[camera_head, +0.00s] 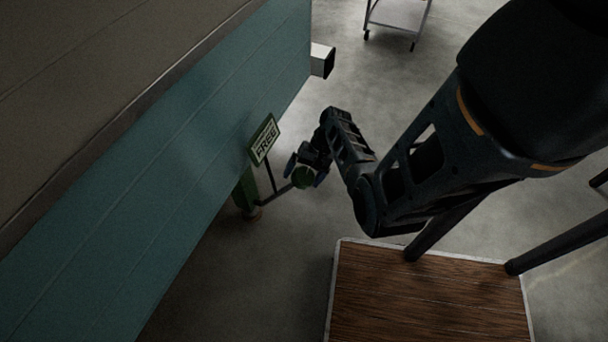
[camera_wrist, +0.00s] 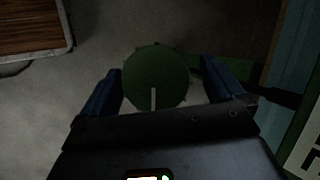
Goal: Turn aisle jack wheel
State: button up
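The jack wheel is a dark green round disc (camera_wrist: 155,72) with a pale line mark, facing the wrist camera. In the head view the wheel (camera_head: 303,178) is at the end of a thin rod beside the green jack post (camera_head: 245,192). My gripper (camera_head: 306,171) is at the wheel, its blue fingers on either side of it. In the wrist view my gripper (camera_wrist: 160,80) is open around the wheel. A narrow gap shows at the right finger; the left finger is very close to the rim, and contact there is unclear.
The teal camper side (camera_head: 190,150) rises at the left. A sign reading FREE (camera_head: 264,140) stands close to the wheel. A pale square tube (camera_head: 322,60) juts from the camper. A wood-topped platform (camera_head: 430,300) is at lower right, a cart (camera_head: 400,15) at the back. Concrete floor lies between.

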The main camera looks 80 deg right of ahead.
jog(key=shift+o, duration=0.2)
jog(key=p+v, duration=0.1)
jog(key=v, duration=0.6)
jog(key=shift+s+r, duration=0.15)
jog(key=shift+r, duration=0.2)
jog(key=shift+d, duration=0.15)
